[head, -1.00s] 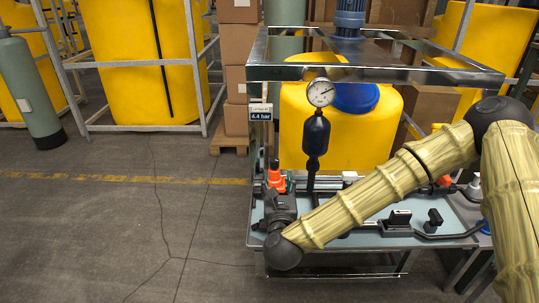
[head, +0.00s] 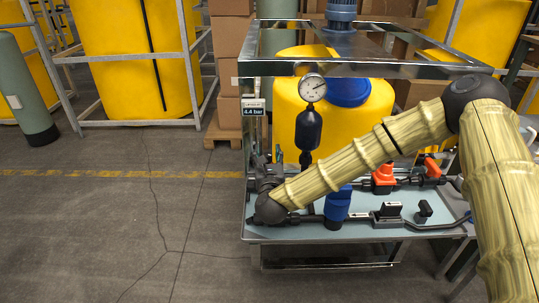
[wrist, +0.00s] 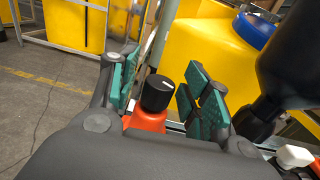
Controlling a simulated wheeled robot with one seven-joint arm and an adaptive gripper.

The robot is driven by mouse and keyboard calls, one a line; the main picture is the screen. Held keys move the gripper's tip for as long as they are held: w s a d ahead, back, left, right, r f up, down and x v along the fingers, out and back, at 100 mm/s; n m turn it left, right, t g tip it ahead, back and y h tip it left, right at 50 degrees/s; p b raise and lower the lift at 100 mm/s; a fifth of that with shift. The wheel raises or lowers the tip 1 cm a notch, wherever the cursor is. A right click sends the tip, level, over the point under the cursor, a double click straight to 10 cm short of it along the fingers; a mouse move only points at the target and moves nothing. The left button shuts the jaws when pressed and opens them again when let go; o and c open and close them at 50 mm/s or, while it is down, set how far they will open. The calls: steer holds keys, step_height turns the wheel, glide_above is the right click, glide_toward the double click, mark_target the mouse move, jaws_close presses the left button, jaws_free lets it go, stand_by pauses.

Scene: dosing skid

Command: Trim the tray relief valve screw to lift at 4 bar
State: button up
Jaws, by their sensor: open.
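In the wrist view, a black screw knob (wrist: 157,92) with a white mark on top stands on an orange-red valve body (wrist: 148,122). It lies between the teal pads of my gripper (wrist: 160,80), which is open. A gap shows between the knob and the right pad; I cannot tell whether the left pad touches. In the head view, my gripper (head: 267,168) is at the tray's left end and hides this valve. A display (head: 254,112) reads 4.4 bar. A round dial gauge (head: 312,87) stands above a black bulb (head: 307,130).
The tray (head: 290,233) also carries an orange valve (head: 384,175), a blue fitting (head: 337,204) and black pipework. A steel frame (head: 360,69) and yellow tank (head: 285,105) stand behind. In the wrist view, the black bulb (wrist: 295,65) is close at right.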

steer(key=shift+c, duration=0.5)
steer(key=c, duration=1)
steer(key=shift+o, duration=0.2)
steer(key=shift+d+f+b, duration=0.1)
steer(key=shift+f+b, duration=0.05)
steer(key=shift+b, duration=0.2)
steer(key=shift+n+y+b, duration=0.6)
steer(key=shift+y, duration=0.3)
steer(key=n+g+y+b, duration=0.1)
steer(key=y+b, duration=0.1)
steer(key=y, duration=0.1)
steer(key=shift+w+n+b, duration=0.1)
steer(key=shift+n+b, duration=0.2)
steer(key=shift+n, duration=0.1)
steer(key=shift+n+g+y+b, duration=0.3)
steer(key=shift+n+y+b, duration=0.3)
steer(key=shift+y, duration=0.2)
